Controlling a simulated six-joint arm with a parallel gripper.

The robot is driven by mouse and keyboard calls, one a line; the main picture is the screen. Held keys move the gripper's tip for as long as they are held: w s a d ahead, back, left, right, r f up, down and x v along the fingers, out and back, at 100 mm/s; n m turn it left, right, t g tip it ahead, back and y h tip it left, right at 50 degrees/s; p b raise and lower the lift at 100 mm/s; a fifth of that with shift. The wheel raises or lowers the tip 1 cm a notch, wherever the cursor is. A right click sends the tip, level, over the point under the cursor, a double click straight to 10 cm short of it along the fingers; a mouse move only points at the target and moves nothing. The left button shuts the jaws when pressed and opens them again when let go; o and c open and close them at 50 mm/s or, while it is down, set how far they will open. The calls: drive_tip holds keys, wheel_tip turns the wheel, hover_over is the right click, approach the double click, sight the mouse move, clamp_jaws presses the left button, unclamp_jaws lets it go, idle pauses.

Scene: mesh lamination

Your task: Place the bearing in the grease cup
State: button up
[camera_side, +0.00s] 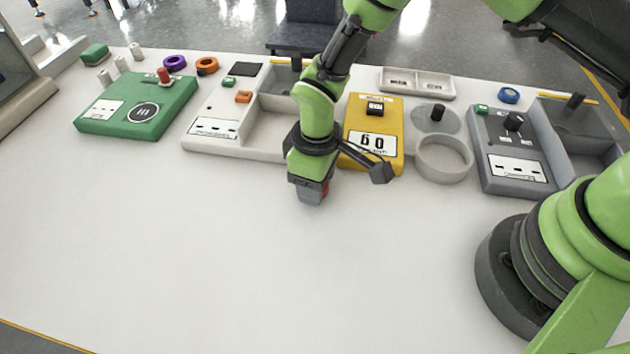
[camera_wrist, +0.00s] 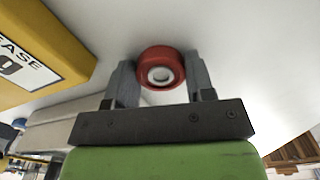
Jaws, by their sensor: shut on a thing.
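My gripper (camera_side: 311,192) is over the white table, in front and to the left of the round pale cup. The wrist view shows its two grey fingers (camera_wrist: 160,70) shut on a red ring-shaped bearing (camera_wrist: 150,60) with a pale centre. Only a bit of red shows at the fingertips in the side view. The open round cup (camera_side: 443,174), which looks like the grease cup, stands right of the yellow box (camera_side: 389,113). A round grey lid (camera_side: 420,119) with a black knob lies behind the cup. The wrist view shows the yellow box with a label reading "EASE" (camera_wrist: 25,65).
A green box (camera_side: 120,127) and a white station (camera_side: 205,145) stand at the left. A grey station (camera_side: 490,180) stands right of the cup. Purple (camera_side: 174,62), orange (camera_side: 207,65) and blue (camera_side: 509,95) rings lie further back. The front table is clear.

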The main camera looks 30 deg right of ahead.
wheel_tip(320, 180, up, 10)
drive_tip(key=d, duration=0.8)
drive_tip(key=s+d, duration=0.1)
drive_tip(key=d, duration=0.4)
drive_tip(key=shift+s+r, duration=0.1)
drive_tip(key=shift+r, duration=0.1)
drive_tip(key=s+d, duration=0.6)
drive_tip(key=d, duration=0.3)
hover_over(443, 161)
wheel_tip(443, 161, down, 5)
drive_tip(key=shift+s+r, duration=0.1)
drive_tip(key=shift+s, duration=0.05)
drive_tip(key=shift+f, duration=2.35)
drive_tip(key=shift+f, duration=0.15)
